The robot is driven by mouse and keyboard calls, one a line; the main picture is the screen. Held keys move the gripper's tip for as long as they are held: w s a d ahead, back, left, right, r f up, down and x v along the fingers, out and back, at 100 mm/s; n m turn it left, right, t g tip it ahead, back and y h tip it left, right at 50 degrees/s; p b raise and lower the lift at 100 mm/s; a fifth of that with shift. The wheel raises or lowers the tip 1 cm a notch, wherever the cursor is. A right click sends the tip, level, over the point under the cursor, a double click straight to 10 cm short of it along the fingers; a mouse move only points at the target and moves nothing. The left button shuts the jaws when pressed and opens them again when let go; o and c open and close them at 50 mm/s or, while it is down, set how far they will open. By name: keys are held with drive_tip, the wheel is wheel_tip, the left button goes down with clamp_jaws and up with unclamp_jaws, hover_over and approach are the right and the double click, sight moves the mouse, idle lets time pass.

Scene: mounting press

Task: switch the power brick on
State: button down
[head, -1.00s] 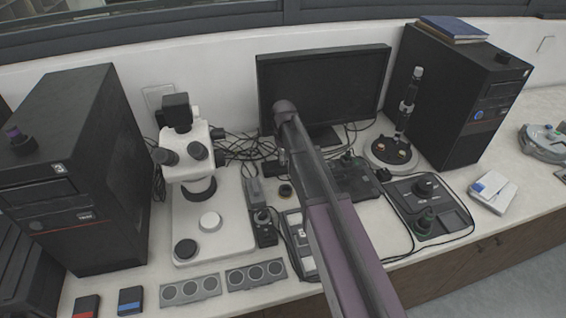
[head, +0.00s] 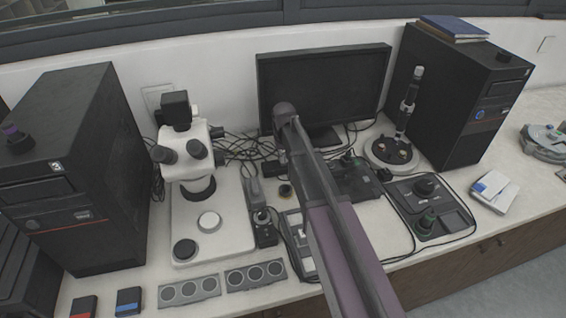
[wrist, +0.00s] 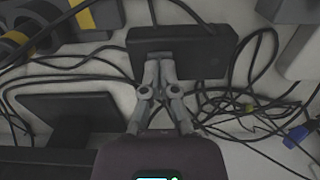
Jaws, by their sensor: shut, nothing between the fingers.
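A black box that looks like the power brick (wrist: 202,56) lies among cables in the upper middle of the wrist view. My gripper (wrist: 158,64) is shut and empty, with its fingertips over the left part of this box. I cannot tell whether they touch it. The fingers cover part of the box, and I cannot make out its switch or the switch's position. In the head view my arm reaches over the bench to the space before the monitor and hides much of what lies beneath.
Loose black cables (wrist: 245,105) lie around the box, with a blue plug (wrist: 297,136) at right in the wrist view. In the head view a white microscope (head: 235,215) stands left of my arm, and a monitor (head: 325,90) stands behind. A control box (head: 432,205) is at right.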

drive_tip(key=shift+f+b, duration=0.45)
drive_tip(key=shift+f, duration=0.05)
idle(0.4)
drive_tip(key=shift+r, duration=0.15)
drive_tip(key=shift+r+p, duration=3.4)
drive_tip(key=shift+p, duration=0.15)
drive_tip(key=s+d+m, duration=0.1)
drive_tip(key=s+d, duration=0.4)
drive_tip(key=s, duration=0.6)
drive_tip(key=s+d+m, duration=0.1)
drive_tip(key=s+d, duration=0.5)
drive_tip(key=s, duration=0.5)
drive_tip(key=shift+s, duration=0.35)
